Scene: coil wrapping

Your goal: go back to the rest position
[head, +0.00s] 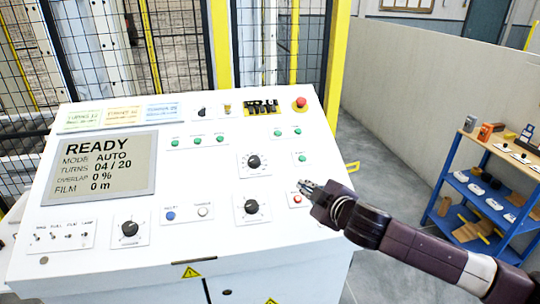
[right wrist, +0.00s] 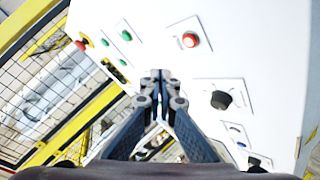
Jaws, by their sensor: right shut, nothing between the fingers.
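My right gripper (head: 308,187) reaches in from the right in the head view and hovers over the right side of the white control panel (head: 215,226). Its two fingers are together and empty, as the right wrist view also shows (right wrist: 161,82). An orange-red button (head: 297,199) lies close beside the fingertips in the head view; it shows apart from the fingers in the right wrist view (right wrist: 190,40). The panel screen (head: 98,168) reads READY, mode AUTO, turns 04 / 20, overlap 0 %, film 0 m. My left gripper is not in view.
A red emergency button (head: 300,103) and black knobs (head: 251,207) stand up from the panel. Yellow-framed mesh fencing (head: 277,50) rises behind it. A blue shelf (head: 479,190) with small items stands at the right before a pale wall (head: 420,100). Grey floor (head: 375,150) lies open between.

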